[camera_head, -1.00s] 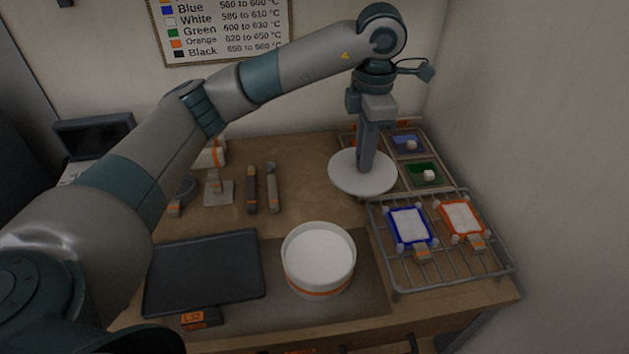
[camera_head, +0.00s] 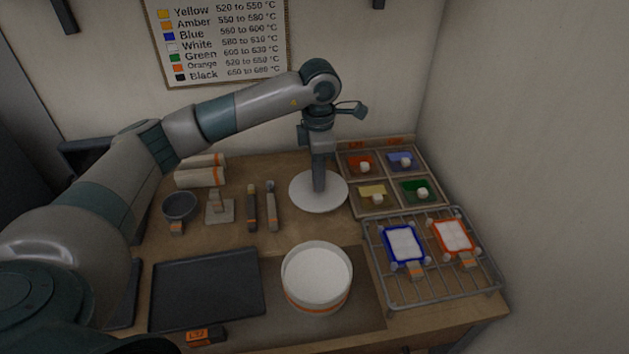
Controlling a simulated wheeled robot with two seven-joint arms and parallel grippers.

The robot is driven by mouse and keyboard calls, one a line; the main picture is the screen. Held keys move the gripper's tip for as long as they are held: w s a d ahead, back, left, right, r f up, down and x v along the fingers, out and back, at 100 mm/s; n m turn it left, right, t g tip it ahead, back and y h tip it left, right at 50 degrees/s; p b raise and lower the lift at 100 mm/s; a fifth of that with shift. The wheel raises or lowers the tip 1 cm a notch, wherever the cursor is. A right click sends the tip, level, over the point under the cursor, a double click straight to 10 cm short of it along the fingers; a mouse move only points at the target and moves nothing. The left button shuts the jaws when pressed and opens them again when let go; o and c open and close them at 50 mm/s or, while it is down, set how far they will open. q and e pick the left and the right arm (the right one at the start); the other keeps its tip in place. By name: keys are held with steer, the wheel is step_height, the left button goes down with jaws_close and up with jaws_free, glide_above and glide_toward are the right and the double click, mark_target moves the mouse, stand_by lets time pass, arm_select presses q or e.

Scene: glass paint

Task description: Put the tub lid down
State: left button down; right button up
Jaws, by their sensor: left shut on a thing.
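The tub lid (camera_head: 302,196) is a flat white disc. It is at the back middle of the table, left of the compartment tray. My left gripper (camera_head: 318,184) points straight down and is shut on the lid from above; its fingertips and the grip itself are hard to make out. I cannot tell whether the lid touches the table. The white tub (camera_head: 317,296) with an orange band stands open at the front, filled with white material. My right gripper does not show.
A wire rack (camera_head: 436,289) with blue-framed and orange-framed pieces stands at the right. Behind it is a tray (camera_head: 387,212) with coloured compartments. A dark tray (camera_head: 207,291) lies front left. Two tools (camera_head: 251,207), a stand (camera_head: 219,209) and a dark bowl (camera_head: 180,207) are left of the lid.

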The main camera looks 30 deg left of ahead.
arm_select(q)
steer(key=shift+w+a+f, duration=0.1)
steer(key=shift+a+f, duration=0.25)
steer(key=shift+a, duration=0.15)
steer(key=shift+f+p, duration=0.3)
step_height(320, 180, down, 3)
steer(key=shift+r+p, duration=0.1)
steer(key=shift+p, duration=0.7)
steer(key=shift+f, duration=0.25)
